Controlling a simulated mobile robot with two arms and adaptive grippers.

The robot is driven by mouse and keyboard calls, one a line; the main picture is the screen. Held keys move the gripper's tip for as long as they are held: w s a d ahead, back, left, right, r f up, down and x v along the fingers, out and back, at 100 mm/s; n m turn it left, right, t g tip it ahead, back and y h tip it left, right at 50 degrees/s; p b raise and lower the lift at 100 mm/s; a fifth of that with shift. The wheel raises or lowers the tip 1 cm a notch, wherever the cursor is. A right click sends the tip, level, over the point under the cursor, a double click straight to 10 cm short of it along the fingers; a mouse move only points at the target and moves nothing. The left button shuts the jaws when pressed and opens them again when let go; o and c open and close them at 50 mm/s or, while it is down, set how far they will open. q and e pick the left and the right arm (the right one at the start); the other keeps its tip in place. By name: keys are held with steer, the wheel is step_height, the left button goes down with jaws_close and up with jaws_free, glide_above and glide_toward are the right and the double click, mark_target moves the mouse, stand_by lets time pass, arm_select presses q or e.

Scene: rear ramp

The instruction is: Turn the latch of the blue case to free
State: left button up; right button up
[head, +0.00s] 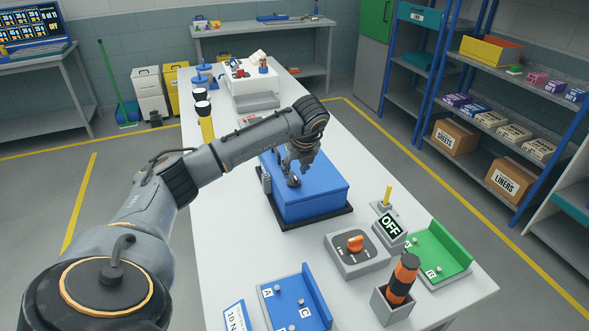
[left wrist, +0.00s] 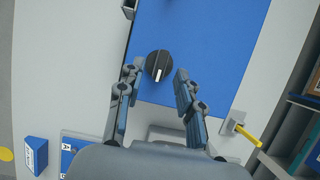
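The blue case (head: 318,197) sits on a dark base in the middle of the white table. Its latch, a round black knob (left wrist: 159,65) with a pale pointer line, is on the case's top; in the left wrist view the line points toward the bottom of the picture. The latch also shows as a dark disc in the head view (head: 294,182). My left gripper (left wrist: 156,76) is open above the case, its fingers apart on either side of the knob in the picture. I cannot tell whether they touch it. My right gripper is not in view.
Nearer on the table are a grey box with an orange knob (head: 355,244), an OFF sign (head: 391,228), a green tray (head: 440,250), a blue tray (head: 285,313) and an orange-black tool in a holder (head: 402,276).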

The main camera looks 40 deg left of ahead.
mark_target(294, 179)
arm_select(q)
steer(key=x, duration=0.2)
steer(key=shift+w+f, duration=0.1)
steer(key=shift+f, duration=0.3)
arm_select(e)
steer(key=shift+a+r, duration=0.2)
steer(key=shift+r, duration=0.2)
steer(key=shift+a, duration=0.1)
arm_select(q)
steer(key=shift+c, duration=0.6)
jaws_close()
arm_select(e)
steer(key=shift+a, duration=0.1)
